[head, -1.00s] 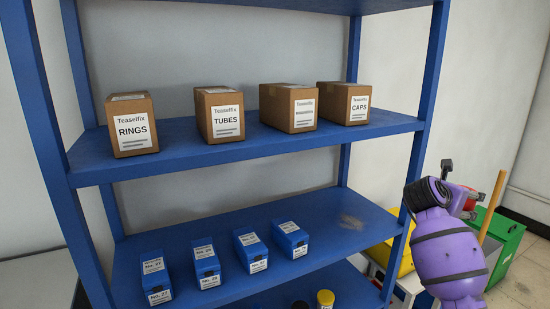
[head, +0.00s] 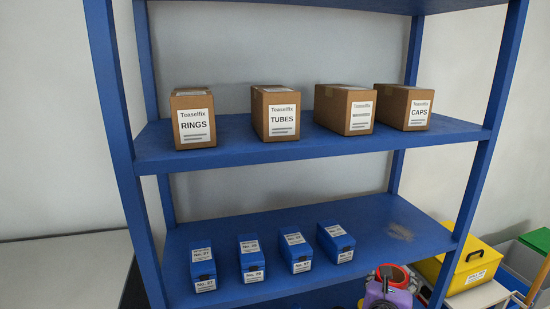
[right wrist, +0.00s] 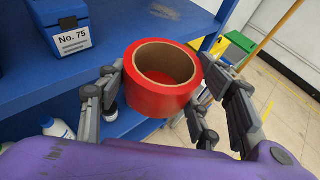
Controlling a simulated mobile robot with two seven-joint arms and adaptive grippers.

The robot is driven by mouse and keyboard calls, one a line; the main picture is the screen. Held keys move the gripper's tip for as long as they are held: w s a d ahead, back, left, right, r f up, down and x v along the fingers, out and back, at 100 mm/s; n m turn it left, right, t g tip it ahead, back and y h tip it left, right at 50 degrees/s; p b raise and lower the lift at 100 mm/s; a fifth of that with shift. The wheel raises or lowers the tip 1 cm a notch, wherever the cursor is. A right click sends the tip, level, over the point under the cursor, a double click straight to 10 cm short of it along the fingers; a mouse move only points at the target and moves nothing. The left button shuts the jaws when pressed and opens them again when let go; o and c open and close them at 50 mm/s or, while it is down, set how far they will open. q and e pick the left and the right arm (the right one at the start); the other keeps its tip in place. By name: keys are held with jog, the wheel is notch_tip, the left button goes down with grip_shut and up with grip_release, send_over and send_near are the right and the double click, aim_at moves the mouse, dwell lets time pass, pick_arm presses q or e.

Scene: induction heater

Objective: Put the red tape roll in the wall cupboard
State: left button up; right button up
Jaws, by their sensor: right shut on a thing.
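The red tape roll (right wrist: 166,78), with a tan cardboard core, is held between the fingers of my right gripper (right wrist: 168,95) in the right wrist view. Its open end faces up toward the camera. In the head view the roll (head: 397,275) shows at the lower right, with my purple right wrist below it and the gripper (head: 388,280) partly cut off by the bottom edge. It is in front of the blue rack's lower shelf. My left gripper is out of view. No wall cupboard shows in these frames.
A blue rack (head: 300,147) holds several brown cartons (head: 275,115) above and several blue boxes (head: 250,262) below. A yellow case (head: 472,268) and a green bin (head: 538,240) stand at the right. Bottles (right wrist: 57,128) sit lower down.

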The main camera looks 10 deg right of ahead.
jog(key=s+a+r+n+t+y, duration=0.15)
jog(key=a+r, duration=0.25)
jog(key=a, duration=0.7)
jog(key=s+a+r+n+y, duration=0.1)
jog(key=s+a+r, duration=0.25)
jog(key=a, duration=0.75)
jog(key=w+r+n+t+y, duration=0.1)
jog(key=w+r+n+y, duration=0.1)
jog(key=r, duration=1)
jog(key=shift+w+y, duration=0.35)
jog(key=shift+w, duration=0.15)
jog(key=shift+a, duration=0.15)
jog(key=shift+w+f, duration=0.1)
